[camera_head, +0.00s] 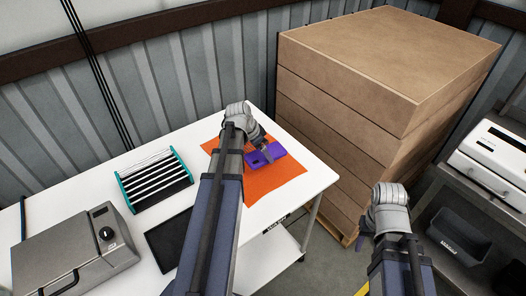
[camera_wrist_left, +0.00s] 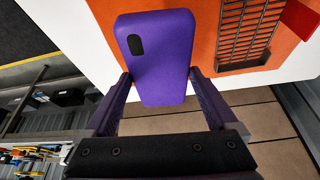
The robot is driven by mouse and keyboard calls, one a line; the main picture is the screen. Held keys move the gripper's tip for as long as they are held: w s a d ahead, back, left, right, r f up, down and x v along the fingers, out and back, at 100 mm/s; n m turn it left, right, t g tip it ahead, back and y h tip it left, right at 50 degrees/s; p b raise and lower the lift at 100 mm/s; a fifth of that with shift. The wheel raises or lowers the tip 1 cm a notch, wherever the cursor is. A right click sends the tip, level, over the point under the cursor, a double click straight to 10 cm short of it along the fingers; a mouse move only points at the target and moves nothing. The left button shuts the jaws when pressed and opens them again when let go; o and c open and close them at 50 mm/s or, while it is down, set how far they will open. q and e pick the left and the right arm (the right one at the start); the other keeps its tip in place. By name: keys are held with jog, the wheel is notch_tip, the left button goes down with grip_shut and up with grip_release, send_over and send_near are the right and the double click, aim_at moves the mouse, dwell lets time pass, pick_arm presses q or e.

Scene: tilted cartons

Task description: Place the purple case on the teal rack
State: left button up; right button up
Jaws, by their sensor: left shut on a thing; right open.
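The purple case (camera_head: 266,155) is over the orange mat (camera_head: 283,183) near the right end of the white table. My left gripper (camera_head: 259,150) is shut on it. In the left wrist view the purple case (camera_wrist_left: 160,60), with a dark oval camera window, sits between the two fingers of my left gripper (camera_wrist_left: 160,85). I cannot tell whether the case touches the mat. The teal rack (camera_head: 154,181), with teal ends and several pale bars, stands left of the mat and looks empty. My right gripper (camera_head: 366,238) is open and empty, right of the table, partly hidden by its wrist.
A black tray (camera_head: 167,240) lies in front of the rack. A grey appliance (camera_head: 75,258) with a dial is at the left of the table. Stacked brown cartons (camera_head: 385,65) rise behind the table's right end. A shelf with a white machine (camera_head: 490,165) stands far right.

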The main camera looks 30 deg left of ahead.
pick_arm(q)
jog(key=shift+r+p, duration=0.4)
jog(key=shift+r, duration=0.5)
pick_arm(e)
jog(key=shift+r, duration=0.85)
